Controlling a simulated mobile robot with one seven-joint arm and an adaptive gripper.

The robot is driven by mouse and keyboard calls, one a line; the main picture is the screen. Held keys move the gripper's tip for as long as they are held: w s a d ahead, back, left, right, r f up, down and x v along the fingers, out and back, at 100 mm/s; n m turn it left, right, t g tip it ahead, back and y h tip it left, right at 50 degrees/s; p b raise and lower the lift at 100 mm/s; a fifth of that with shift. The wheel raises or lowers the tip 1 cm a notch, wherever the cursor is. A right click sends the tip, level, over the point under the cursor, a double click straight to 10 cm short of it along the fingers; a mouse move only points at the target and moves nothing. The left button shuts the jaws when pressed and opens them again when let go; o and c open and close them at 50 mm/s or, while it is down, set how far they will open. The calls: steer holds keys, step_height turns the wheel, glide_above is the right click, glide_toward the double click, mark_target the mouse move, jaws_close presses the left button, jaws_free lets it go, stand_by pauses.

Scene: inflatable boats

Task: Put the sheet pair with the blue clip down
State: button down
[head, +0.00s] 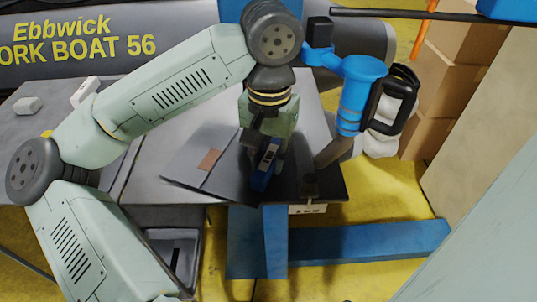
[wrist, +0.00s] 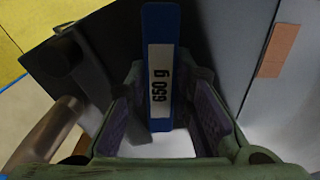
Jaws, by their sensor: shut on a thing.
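The blue clip (head: 263,172) sits upright between the fingers of my gripper (head: 268,150), which is shut on it. In the wrist view the clip (wrist: 158,25) carries a white label reading "650 g" and stands between both finger pads of my gripper (wrist: 160,120). The grey sheet pair (head: 188,158), with a brown patch (head: 209,159), extends to the left of the clip, over the table's front part. It also shows at the right of the wrist view (wrist: 228,45). I cannot tell whether the sheets touch the table. My gripper hides part of them.
A mallet with a dark head (head: 308,186) and wooden handle (head: 335,151) lies close to the right of the clip. The grey table (head: 150,183) ends just in front. Cartons (head: 440,115) stand at right.

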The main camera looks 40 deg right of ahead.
steer(key=shift+f, duration=0.1)
steer(key=c, duration=1.4)
jaws_free()
step_height(320, 180, up, 12)
steer(key=shift+r+b, duration=0.1)
steer(key=shift+b, duration=0.55)
